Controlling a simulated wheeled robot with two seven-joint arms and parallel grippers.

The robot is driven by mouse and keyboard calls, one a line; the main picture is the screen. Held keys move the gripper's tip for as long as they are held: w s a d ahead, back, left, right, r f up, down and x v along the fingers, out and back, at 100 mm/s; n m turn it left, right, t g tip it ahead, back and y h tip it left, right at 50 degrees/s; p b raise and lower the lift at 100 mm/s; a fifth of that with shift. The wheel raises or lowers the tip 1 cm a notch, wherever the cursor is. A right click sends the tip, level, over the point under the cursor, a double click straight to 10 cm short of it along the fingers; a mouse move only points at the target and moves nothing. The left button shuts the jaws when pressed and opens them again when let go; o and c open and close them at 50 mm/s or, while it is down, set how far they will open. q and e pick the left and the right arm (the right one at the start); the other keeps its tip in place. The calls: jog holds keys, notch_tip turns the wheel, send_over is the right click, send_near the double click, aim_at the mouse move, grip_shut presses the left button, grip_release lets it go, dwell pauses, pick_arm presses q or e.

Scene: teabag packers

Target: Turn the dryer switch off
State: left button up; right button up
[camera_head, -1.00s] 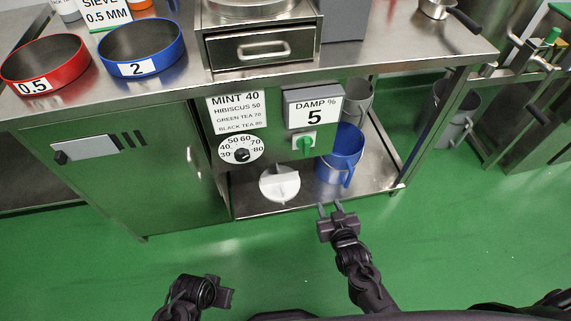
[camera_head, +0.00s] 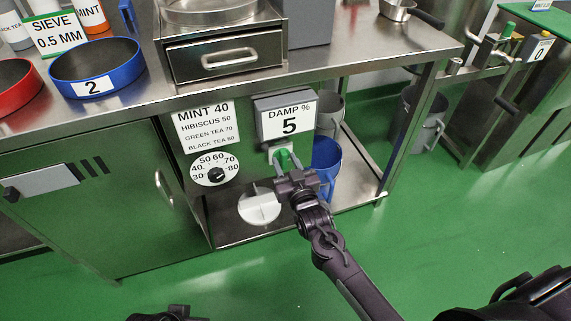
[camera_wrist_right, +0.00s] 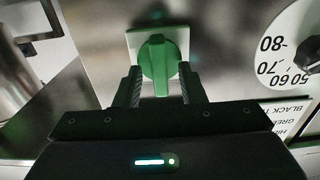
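The dryer switch is a green knob on a white plate (camera_head: 284,157), on the dryer's steel front below the "DAMP % 5" display (camera_head: 287,117). In the right wrist view the green knob (camera_wrist_right: 158,62) stands between my right gripper's two fingers, its grip lined up along them. My right gripper (camera_head: 280,166) is at the switch, its fingers apart on either side of the knob; firm contact cannot be made out. It also shows in the right wrist view (camera_wrist_right: 162,88). My left gripper (camera_head: 168,314) is only partly visible at the bottom edge.
A temperature dial (camera_head: 215,172) sits left of the switch, under a label listing teas (camera_head: 208,127). A white round part (camera_head: 258,207) and a blue jug (camera_head: 326,165) are on the shelf below. The green floor in front is clear.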

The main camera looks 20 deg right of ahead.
jog(key=shift+w, duration=0.15)
grip_shut()
